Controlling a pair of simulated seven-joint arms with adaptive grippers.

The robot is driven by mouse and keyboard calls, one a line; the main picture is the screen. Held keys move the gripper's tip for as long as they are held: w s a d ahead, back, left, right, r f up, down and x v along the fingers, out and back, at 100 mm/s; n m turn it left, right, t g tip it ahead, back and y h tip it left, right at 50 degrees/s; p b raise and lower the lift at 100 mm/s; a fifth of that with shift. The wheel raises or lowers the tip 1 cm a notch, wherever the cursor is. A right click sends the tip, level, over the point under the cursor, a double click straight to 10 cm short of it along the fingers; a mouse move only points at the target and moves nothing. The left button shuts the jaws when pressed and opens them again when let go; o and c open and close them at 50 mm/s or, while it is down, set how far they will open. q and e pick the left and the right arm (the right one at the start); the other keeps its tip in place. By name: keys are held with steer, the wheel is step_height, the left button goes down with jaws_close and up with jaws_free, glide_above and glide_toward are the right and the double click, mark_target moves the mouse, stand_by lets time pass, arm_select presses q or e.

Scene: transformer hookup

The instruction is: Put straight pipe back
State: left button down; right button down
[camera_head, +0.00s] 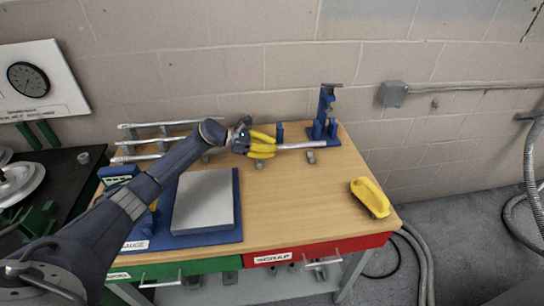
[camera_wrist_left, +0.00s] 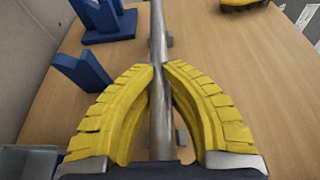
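A straight grey metal pipe (camera_head: 301,146) extends to the right from my left gripper (camera_head: 274,146) in the head view. In the left wrist view the pipe (camera_wrist_left: 158,28) runs lengthwise between the yellow fingers (camera_wrist_left: 162,66). Both fingertips close in against its sides, so the gripper is shut on it. The pipe is level above the wooden table (camera_head: 330,190); I cannot tell whether it touches the grey blocks beneath. Its near end is hidden by the gripper. A rack with several similar rods (camera_head: 130,142) stands at the back left, partly behind my left arm. My right gripper is not in view.
A blue stand (camera_head: 326,112) rises at the back right, near the pipe's far end. A small blue upright (camera_head: 280,131) stands behind the pipe. A grey plate (camera_head: 203,202) sits on a blue base at front left. A yellow object (camera_head: 371,197) lies front right. The front middle is clear.

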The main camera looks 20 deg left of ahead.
mark_target(272, 163)
arm_select(q)
steer(key=shift+f, duration=1.9)
steer(key=shift+f, duration=0.3)
steer(key=shift+s+f, duration=0.1)
steer(key=shift+f, duration=0.4)
steer(key=c, duration=1.5)
jaws_free()
steer(key=shift+c, duration=0.2)
steer(key=shift+r, duration=0.25)
steer(key=v, duration=0.8)
steer(key=r+v, duration=0.1)
steer(key=v, duration=0.3)
